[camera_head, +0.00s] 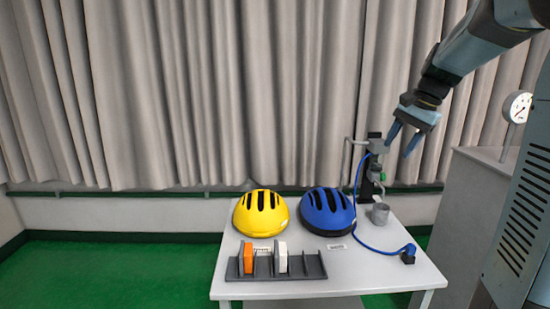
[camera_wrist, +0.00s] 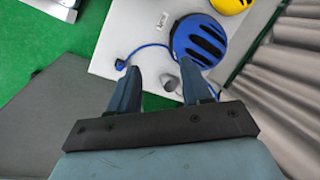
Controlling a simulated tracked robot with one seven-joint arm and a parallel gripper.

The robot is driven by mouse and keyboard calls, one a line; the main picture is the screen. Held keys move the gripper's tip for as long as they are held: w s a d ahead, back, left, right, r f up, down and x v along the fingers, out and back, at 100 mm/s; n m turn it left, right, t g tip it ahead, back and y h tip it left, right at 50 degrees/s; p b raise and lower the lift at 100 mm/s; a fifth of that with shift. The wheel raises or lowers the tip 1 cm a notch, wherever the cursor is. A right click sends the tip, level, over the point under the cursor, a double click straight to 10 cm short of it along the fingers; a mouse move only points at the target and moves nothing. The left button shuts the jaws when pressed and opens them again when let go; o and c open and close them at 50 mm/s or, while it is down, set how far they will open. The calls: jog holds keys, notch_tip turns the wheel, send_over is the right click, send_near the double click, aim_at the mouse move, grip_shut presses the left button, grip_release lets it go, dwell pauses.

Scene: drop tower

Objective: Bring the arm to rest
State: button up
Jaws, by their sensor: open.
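My gripper (camera_head: 401,139) is open and empty, its two blue fingers spread and pointing down. It hangs in the air at the upper right, above the right part of the white table. In the wrist view my gripper (camera_wrist: 165,88) shows the blue helmet, a cable and a grey cup beyond its fingertips. My arm reaches in from the top right corner in the head view.
A yellow helmet (camera_head: 260,213) and a blue helmet (camera_head: 327,211) sit on the white table (camera_head: 380,275). A dark rack (camera_head: 310,268) holds orange and white pieces. A stand (camera_head: 371,165), grey cup (camera_head: 380,213) and blue cable (camera_head: 375,248) are at right. A grey cabinet (camera_head: 470,215) with a dial stands beside.

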jog(key=s+a+f+n+t+h, duration=0.1)
jog(key=s+a+n, duration=0.3)
jog(key=s, duration=0.8)
jog(key=s+a+f+n+t+h, duration=0.2)
jog(key=s+a+f+n, duration=0.2)
jog(key=s, duration=0.8)
jog(key=shift+s+a+n, duration=0.35)
jog(key=shift+a+n, duration=0.1)
jog(key=shift+n, duration=0.15)
